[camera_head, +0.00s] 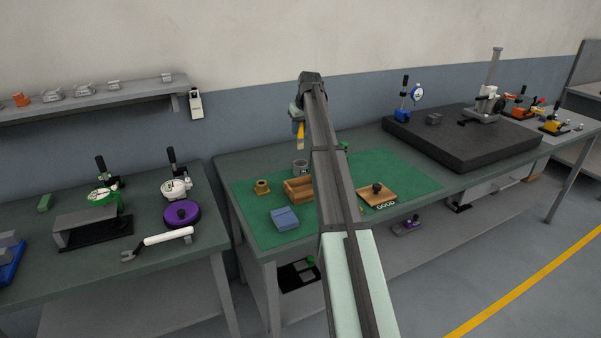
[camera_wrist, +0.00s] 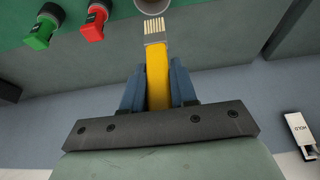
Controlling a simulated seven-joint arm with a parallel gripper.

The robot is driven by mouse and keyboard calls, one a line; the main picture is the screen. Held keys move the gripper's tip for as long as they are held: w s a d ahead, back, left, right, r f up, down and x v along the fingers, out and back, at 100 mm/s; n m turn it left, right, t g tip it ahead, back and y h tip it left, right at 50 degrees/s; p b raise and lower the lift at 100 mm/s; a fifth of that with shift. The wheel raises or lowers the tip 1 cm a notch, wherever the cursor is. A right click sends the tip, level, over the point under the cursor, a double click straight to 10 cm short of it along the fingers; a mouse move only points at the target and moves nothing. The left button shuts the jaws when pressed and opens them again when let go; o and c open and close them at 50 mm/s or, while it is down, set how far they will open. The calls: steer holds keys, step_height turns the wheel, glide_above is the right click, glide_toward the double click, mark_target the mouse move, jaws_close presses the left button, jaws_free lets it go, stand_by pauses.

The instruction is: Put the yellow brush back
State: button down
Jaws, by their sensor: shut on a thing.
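The yellow brush (camera_head: 300,138) hangs bristles-down from my gripper (camera_head: 298,122), in the air above the back of the green mat. In the wrist view the brush (camera_wrist: 157,75) lies between the two blue fingers of my gripper (camera_wrist: 158,90), which is shut on its handle. Its pale bristles (camera_wrist: 155,26) point away from the gripper. A grey round cup (camera_head: 300,167) stands on the mat below the brush. The cup's rim (camera_wrist: 153,4) shows at the top edge of the wrist view, just past the bristles. The brush appears to be outside the cup.
The green mat (camera_head: 257,222) holds a wooden box (camera_head: 299,190), a brass-coloured part (camera_head: 262,187), a blue block (camera_head: 285,218) and a wooden board (camera_head: 377,195). Green (camera_wrist: 40,32) and red (camera_wrist: 94,24) parts show in the wrist view. A black slab (camera_head: 460,137) stands right.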

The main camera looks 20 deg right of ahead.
mark_target(300, 148)
steer(key=shift+f, duration=4.8)
steer(key=shift+f, duration=0.2)
steer(key=c, duration=0.9)
jaws_free()
steer(key=v, duration=1.3)
steer(key=shift+s+d+r, duration=0.15)
steer(key=shift+d+r, duration=0.2)
